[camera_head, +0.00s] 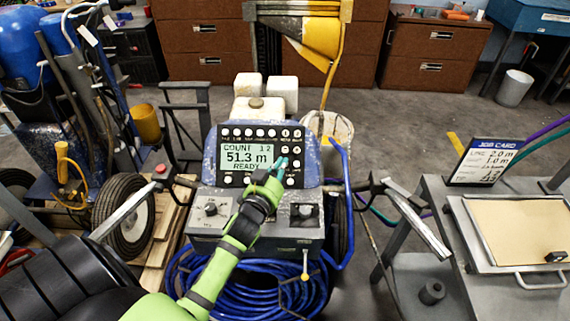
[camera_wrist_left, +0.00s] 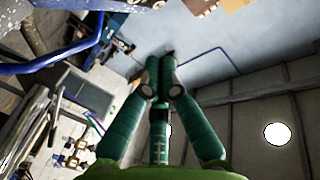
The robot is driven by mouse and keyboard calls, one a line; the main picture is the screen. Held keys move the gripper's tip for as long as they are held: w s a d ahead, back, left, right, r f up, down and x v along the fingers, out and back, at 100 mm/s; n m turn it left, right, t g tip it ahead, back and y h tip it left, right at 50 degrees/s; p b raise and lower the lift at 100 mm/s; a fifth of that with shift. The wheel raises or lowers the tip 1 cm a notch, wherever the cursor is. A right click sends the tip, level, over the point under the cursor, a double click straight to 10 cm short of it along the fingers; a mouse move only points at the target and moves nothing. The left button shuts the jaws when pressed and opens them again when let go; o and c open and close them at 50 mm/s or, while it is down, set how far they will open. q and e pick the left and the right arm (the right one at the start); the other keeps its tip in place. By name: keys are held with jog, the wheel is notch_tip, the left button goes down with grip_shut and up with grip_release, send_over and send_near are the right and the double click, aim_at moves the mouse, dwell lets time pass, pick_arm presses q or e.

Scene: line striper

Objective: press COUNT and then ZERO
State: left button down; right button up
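The striper's dark control panel (camera_head: 225,163) stands in the middle of the head view. Its lit screen (camera_head: 246,157) reads "COUNT 12", "51.3 m" and "READY". Round white buttons (camera_head: 249,133) run along the top, with more down the right side and below the screen. Their labels are too small to read. My left gripper (camera_head: 278,168) is in front of the panel's lower right part, its fingertips close to the right-hand buttons and covering some of the panel. I cannot tell whether they touch. In the left wrist view its green fingers (camera_wrist_left: 160,65) are drawn together and empty. My right gripper is out of view.
Below the panel is a grey box with knobs (camera_head: 210,208) and a coiled blue hose (camera_head: 255,285). Handlebars flank it. At right, a grey bench (camera_head: 440,230) carries a clipboard (camera_head: 520,225) and a job card (camera_head: 484,160) reading 2.0 m and 1.0 m.

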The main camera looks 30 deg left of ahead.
pick_arm(q)
jog(key=shift+w+a+f+b, duration=0.55)
jog(key=shift+w+f+b, duration=0.4)
jog(key=shift+b, duration=0.25)
jog(key=shift+w+a+f+b, duration=0.5)
jog(key=shift+w+f+b, duration=0.3)
jog(key=shift+f+b, duration=0.35)
jog(key=shift+w+a+f+b, duration=0.55)
jog(key=shift+w+f+b, duration=0.4)
jog(key=shift+b, duration=0.25)
jog(key=shift+f, duration=0.15)
jog(key=shift+w+a+f, duration=0.2)
jog(key=shift+b, duration=0.3)
